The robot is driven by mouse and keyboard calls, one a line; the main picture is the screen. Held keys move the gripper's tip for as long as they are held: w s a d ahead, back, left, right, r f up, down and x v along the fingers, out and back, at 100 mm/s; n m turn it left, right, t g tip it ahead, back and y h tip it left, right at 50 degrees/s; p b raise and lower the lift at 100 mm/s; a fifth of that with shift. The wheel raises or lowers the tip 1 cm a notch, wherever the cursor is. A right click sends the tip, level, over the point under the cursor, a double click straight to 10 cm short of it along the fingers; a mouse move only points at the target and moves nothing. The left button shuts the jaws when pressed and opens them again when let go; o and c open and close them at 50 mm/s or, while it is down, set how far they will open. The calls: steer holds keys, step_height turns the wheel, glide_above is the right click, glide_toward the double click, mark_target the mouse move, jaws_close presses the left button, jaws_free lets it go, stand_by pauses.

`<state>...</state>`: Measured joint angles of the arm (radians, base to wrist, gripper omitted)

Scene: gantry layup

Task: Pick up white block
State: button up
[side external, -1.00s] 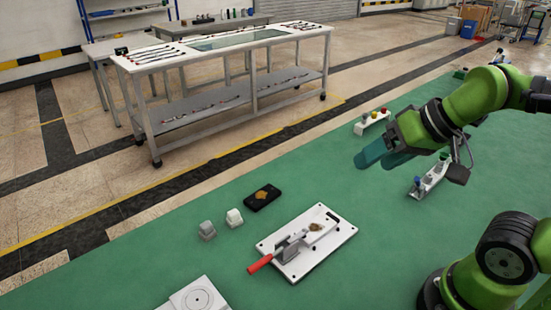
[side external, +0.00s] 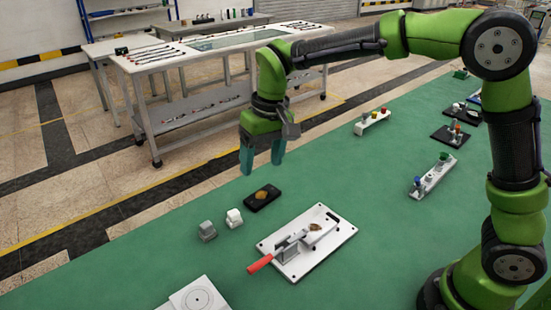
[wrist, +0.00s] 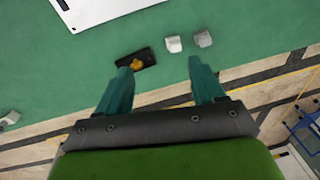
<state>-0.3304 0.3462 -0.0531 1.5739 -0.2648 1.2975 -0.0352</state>
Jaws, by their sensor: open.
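The white block (side external: 234,218) sits on the green surface, beside a grey block (side external: 207,231) on its left. In the wrist view the white block (wrist: 173,44) lies beyond my fingertips, with the grey block (wrist: 203,39) to its right. My gripper (side external: 262,172) is open and empty, pointing down above the green surface, up and to the right of the white block in the side view. In the wrist view its two teal fingers (wrist: 160,66) are spread apart.
A black tray (side external: 271,191) with an orange-brown item lies right of the white block. A white plate (side external: 325,247) with a red-handled clamp is nearer the camera. A white panel (side external: 190,301) lies at the front.

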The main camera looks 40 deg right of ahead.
steer(key=w+a+f+g+h, duration=0.1)
steer(key=w+a+f, duration=0.2)
steer(key=w+a, duration=0.25)
glide_above(233, 212)
steer(key=f, duration=0.8)
steer(key=shift+s+a+f, duration=0.1)
steer(key=shift+s+f, duration=0.25)
steer(key=shift+w+f, duration=0.15)
steer(key=shift+f, duration=1.5)
steer(key=shift+w+f, duration=0.15)
steer(key=shift+f, duration=1.45)
steer(key=c, duration=1.1)
